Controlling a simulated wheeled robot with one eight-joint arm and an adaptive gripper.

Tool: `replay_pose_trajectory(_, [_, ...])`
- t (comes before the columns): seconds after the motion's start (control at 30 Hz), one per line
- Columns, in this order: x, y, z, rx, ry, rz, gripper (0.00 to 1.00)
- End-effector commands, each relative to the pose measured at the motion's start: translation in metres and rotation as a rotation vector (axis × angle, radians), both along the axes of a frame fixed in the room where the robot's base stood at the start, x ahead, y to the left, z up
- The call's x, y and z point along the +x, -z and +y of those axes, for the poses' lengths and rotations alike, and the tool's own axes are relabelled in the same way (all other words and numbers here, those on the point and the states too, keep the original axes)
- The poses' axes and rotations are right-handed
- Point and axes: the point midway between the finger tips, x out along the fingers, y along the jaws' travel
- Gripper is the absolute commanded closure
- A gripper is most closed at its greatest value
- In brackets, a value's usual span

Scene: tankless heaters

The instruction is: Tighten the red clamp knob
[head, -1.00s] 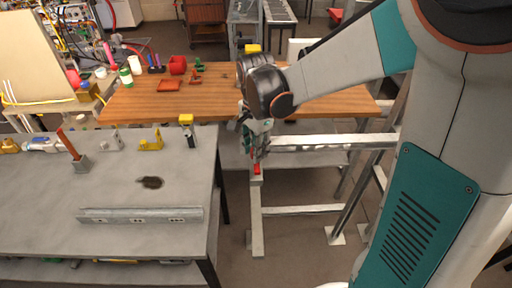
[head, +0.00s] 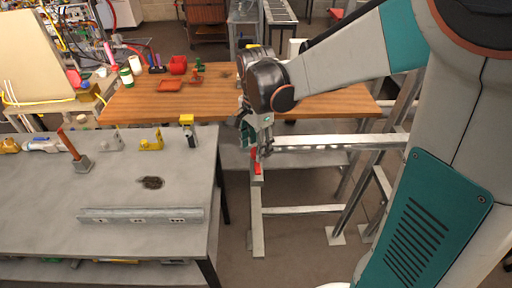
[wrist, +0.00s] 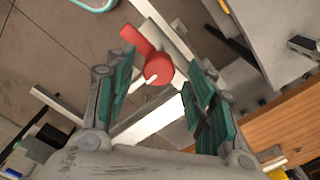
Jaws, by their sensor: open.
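The red clamp knob (wrist: 158,69) is round, with a red bar reaching up and left from it in the wrist view. It sits beside a pale metal frame bar. In the head view the red clamp (head: 257,168) is at the upper end of a low metal rail. My gripper (wrist: 160,80) is open, with one green-padded finger on each side of the knob in the wrist view. Gaps show between the pads and the knob; depth is hard to judge. In the head view my gripper (head: 252,145) points down just above the clamp and partly hides it.
A grey table (head: 120,185) with a metal channel (head: 140,215) stands left of the clamp. A wooden table (head: 215,95) is behind. Metal frame bars (head: 325,141) run to the right of my gripper. Bare floor lies around the rail.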

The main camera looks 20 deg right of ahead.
Motion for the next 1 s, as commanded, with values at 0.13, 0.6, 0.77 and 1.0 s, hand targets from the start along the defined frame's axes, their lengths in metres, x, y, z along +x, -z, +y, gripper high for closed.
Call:
replay_pose_trajectory(0.13, [-0.001,-0.027,0.000,0.000,0.000,0.000,0.51])
replay_pose_trajectory(0.6, [-0.002,-0.101,0.000,0.000,-0.001,0.000,0.51])
replay_pose_trajectory(0.77, [-0.003,-0.106,0.000,0.000,-0.001,0.000,0.51])
replay_pose_trajectory(1.0, [-0.003,-0.106,0.001,0.000,-0.001,0.000,0.51])
